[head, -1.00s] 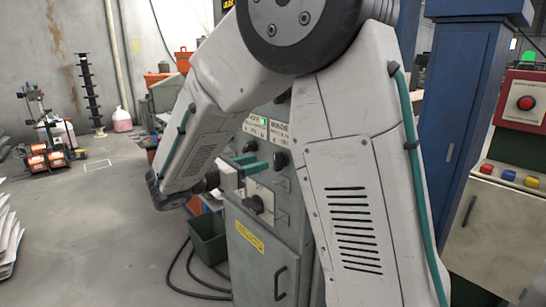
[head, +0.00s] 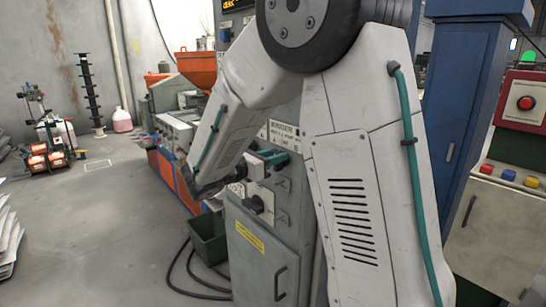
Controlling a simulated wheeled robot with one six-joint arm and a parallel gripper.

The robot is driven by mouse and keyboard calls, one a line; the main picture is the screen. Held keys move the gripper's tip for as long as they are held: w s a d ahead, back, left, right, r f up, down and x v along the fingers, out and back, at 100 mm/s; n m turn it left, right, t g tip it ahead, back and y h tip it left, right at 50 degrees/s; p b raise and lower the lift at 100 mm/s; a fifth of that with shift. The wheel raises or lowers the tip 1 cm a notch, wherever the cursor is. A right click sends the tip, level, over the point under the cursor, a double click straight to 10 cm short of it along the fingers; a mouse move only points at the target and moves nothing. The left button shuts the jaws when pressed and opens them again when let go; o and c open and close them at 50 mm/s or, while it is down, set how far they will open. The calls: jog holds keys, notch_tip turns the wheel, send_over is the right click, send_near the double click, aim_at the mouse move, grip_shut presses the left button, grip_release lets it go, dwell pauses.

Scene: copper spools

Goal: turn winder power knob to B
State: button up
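The grey control cabinet (head: 285,232) stands in the middle of the head view, partly hidden by my arm. Its winder label (head: 284,134) shows at the upper right of the panel. My gripper (head: 278,158), with green fingers, is at the panel just below this label. The knob under the label is mostly hidden behind the fingers, so its setting and whether the fingers touch it cannot be told. The gap between the fingers is not clear either. A larger black switch (head: 255,204) sits lower on the panel, apart from the fingers.
A blue cabinet (head: 465,120) and a console with a red button (head: 526,103) stand on the right. A green bin (head: 208,240) and black cables lie beside the control cabinet. An orange-hoppered machine (head: 196,68) stands behind.

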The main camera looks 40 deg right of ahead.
grip_shut()
jog(key=shift+s+m, duration=0.1)
jog(key=shift+m, duration=0.2)
jog(key=shift+s+f+m, duration=0.1)
jog(key=shift+s+m, duration=0.1)
jog(key=shift+m, duration=1.2)
jog(key=shift+s+f+m, duration=0.1)
jog(key=shift+s+m, duration=0.15)
jog(key=shift+m, duration=1.15)
jog(key=shift+s+f+m, duration=0.1)
jog(key=shift+s+m, duration=0.1)
jog(key=shift+m, duration=1.2)
jog(key=shift+o, duration=1.4)
grip_release()
